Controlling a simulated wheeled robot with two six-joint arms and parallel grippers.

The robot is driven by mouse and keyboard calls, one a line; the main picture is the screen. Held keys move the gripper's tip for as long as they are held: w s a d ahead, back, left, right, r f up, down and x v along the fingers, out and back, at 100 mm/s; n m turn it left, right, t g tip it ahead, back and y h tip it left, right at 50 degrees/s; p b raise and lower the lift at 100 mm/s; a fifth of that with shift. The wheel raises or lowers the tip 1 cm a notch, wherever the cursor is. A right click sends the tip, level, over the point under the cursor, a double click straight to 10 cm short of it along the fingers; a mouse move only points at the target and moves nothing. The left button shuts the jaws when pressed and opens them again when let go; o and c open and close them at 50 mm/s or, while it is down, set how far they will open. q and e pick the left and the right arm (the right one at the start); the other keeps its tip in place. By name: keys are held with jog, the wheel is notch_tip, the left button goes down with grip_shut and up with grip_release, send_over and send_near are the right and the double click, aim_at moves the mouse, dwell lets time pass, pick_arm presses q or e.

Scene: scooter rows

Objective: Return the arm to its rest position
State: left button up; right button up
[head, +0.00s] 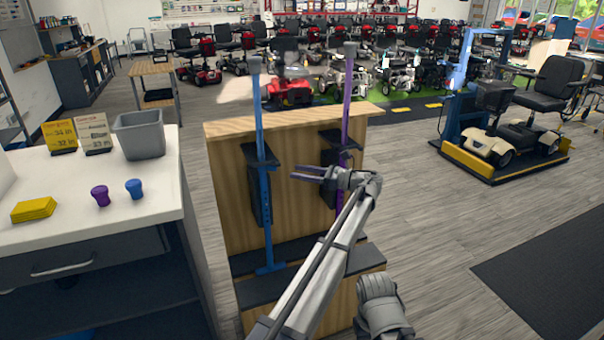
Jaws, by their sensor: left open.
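My left arm reaches up from the bottom of the head view, and its gripper (297,173) points left. The gripper is open, with nothing between its fingers. It shows in front of the wooden display stand (292,215), between a blue pole (264,155) and a purple pole (346,105). The wrist covers part of the purple pole; I cannot tell how far apart they are. Both poles stand upright at black holders on the stand.
A white counter (75,175) at left bears a grey bin (140,135), yellow block (34,209), purple knob (100,195), blue knob (134,188) and price signs. A scooter on a yellow-edged platform (475,163) stands at right. The floor between is clear.

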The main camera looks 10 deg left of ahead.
pick_arm(q)
jog(key=shift+a, duration=0.15)
jog(key=s+a+f+n+h, duration=0.5)
jog(key=s+f, duration=0.4)
jog(key=s, duration=0.2)
jog(key=s+d+f+n+g+h, duration=0.1)
jog(key=s+d+f+n+h, duration=0.1)
jog(key=s+f+n+h, duration=0.45)
jog(key=s+d+f+n+h, duration=0.1)
jog(key=s+f+n+h, duration=0.3)
jog(key=s, duration=0.6)
jog(key=s+d+f+h, duration=0.1)
jog(key=s+d+f, duration=0.1)
jog(key=s+d, duration=1.25)
notch_tip(320, 180, up, 18)
jog(key=w+d+p, duration=0.1)
jog(key=w+p, duration=0.1)
jog(key=p, duration=1.6)
jog(key=shift+d+g, duration=0.35)
jog(key=shift+g, duration=0.05)
